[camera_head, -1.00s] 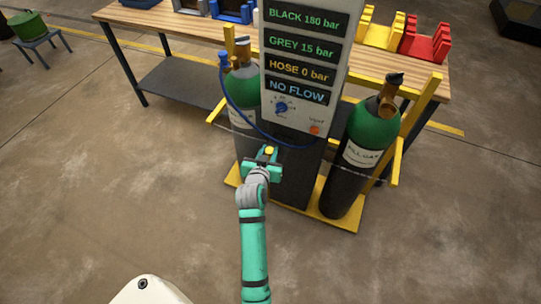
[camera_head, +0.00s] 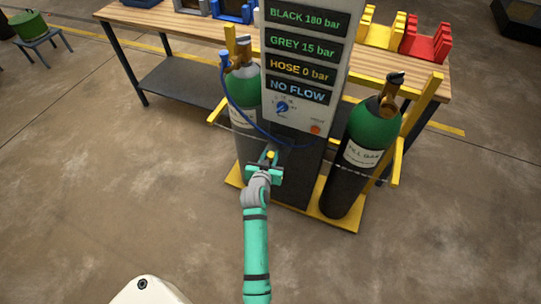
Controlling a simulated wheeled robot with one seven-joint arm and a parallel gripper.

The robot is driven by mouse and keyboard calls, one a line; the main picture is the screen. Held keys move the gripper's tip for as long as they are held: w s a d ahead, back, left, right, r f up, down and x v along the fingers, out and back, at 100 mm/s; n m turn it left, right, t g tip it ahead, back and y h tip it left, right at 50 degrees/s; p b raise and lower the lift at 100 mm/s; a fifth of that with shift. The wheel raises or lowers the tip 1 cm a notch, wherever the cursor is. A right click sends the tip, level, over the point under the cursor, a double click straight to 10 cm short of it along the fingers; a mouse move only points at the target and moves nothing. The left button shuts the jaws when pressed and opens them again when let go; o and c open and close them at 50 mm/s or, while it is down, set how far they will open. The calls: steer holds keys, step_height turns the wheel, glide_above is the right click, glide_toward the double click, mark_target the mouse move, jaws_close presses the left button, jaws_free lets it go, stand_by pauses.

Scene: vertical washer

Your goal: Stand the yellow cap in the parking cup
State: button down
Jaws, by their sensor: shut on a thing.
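The small yellow cap (camera_head: 270,154) shows at the tip of my gripper (camera_head: 268,161), in front of the dark lower part of the panel stand. My gripper is shut on the cap, though its fingers are small and partly hidden by the wrist. I cannot make out the parking cup; it may be hidden behind my gripper or too small to tell.
The panel (camera_head: 298,62) stands between two green-topped cylinders, one left (camera_head: 243,92) and one right (camera_head: 372,127). A blue hose (camera_head: 236,105) loops from the left cylinder past my gripper. A workbench (camera_head: 172,22) stands behind.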

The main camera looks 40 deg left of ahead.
steer(key=c, duration=1.4)
jaws_free()
steer(key=shift+c, duration=0.2)
steer(key=v, duration=1.2)
steer(key=s+d+f+m+t+h, duration=0.15)
steer(key=s+d, duration=0.35)
steer(key=d, duration=0.5)
steer(key=s+d+f+g, duration=0.1)
steer(key=s+d+f, duration=0.1)
steer(key=s+d, duration=0.55)
steer(key=s+d+r+m+t+h, duration=0.1)
steer(key=s+d+r+h, duration=0.1)
steer(key=s+d+r, duration=0.3)
steer(key=s+d+r+m+t+h, duration=0.1)
steer(key=s+d+r, duration=0.4)
steer(key=s+d, duration=0.5)
steer(key=shift+m+h, duration=0.65)
steer(key=shift+m, duration=0.1)
steer(key=shift+w+t, duration=0.15)
steer(key=shift+t, duration=0.1)
